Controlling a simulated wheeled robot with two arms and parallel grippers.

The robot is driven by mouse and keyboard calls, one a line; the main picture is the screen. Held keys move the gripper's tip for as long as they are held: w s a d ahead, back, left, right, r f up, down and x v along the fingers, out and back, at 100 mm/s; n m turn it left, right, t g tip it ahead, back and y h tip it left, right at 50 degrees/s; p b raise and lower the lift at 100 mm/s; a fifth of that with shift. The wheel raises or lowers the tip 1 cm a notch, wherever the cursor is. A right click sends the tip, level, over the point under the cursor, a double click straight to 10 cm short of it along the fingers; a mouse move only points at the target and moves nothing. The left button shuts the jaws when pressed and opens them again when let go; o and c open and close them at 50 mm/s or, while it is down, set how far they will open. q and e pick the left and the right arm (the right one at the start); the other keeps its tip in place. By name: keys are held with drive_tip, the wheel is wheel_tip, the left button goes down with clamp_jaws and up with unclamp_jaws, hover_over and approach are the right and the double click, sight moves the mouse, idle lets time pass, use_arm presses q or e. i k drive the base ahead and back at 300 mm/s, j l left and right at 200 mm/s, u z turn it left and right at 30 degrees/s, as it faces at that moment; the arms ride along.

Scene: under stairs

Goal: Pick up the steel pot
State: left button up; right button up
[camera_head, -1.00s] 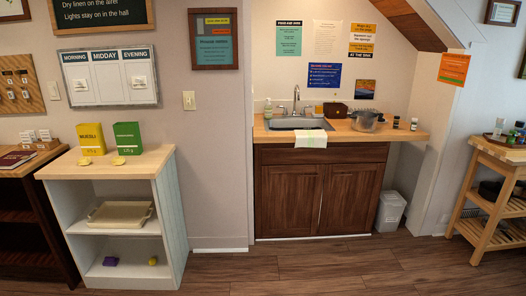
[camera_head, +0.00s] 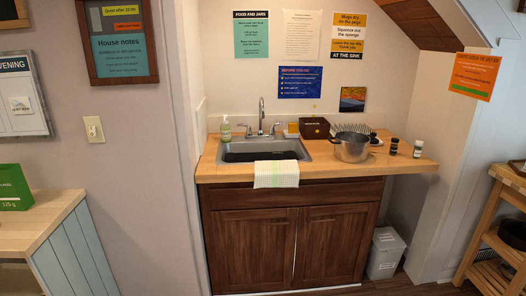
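The steel pot (camera_head: 351,149) stands upright on the wooden counter (camera_head: 412,163), to the right of the sink. It is round and grey, with a dark handle pointing left toward a dark brown box. Part of a dish rack shows behind it. Neither of my grippers is in the head view.
The sink (camera_head: 262,150) has a towel (camera_head: 276,174) over its front edge. A dark box (camera_head: 314,127) and two small jars (camera_head: 394,146) stand near the pot. A grey bin (camera_head: 385,253) is on the floor right of the cabinet (camera_head: 290,235). A wooden cart (camera_head: 508,190) stands at right.

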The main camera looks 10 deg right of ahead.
sight(350, 147)
drive_tip(key=i+l, duration=0.4)
drive_tip(key=l, duration=0.15)
drive_tip(key=i+l, duration=0.45)
drive_tip(key=l, duration=0.6)
drive_tip(key=i+l+z, duration=0.1)
drive_tip(key=l, duration=0.5)
drive_tip(key=i+l, duration=0.1)
drive_tip(key=l, duration=2.35)
drive_tip(key=z, duration=0.05)
